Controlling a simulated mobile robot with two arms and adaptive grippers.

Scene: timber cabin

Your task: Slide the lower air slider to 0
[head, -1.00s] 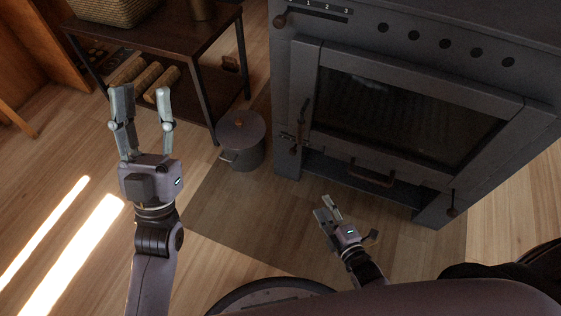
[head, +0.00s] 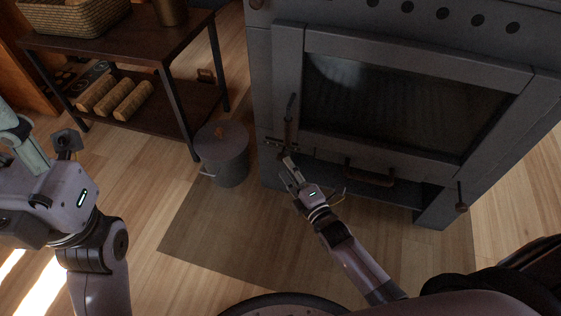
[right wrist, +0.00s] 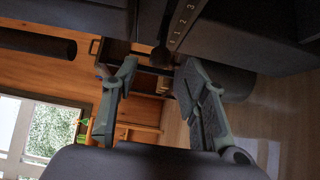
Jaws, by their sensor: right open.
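The lower air slider's knob (right wrist: 161,56) is a dark round end in the right wrist view, beside the low end of a number scale (right wrist: 178,28) with 1, 2 and 3 readable. I cannot read its exact setting. In the head view the scale (head: 272,141) is at the stove's lower left, and my gripper partly covers the knob. My right gripper (head: 285,170) is open just in front of it. In the wrist view the knob shows beyond the gap between the fingertips; contact is not visible. My left gripper (head: 42,140) is open at the left edge, away from the stove.
The grey stove (head: 287,60) has an upright door handle (head: 291,108) just above the slider and a horizontal handle (head: 370,177) lower down. A lidded grey pot (head: 222,160) stands left of the stove. A dark shelf table (head: 110,45) with logs is farther left.

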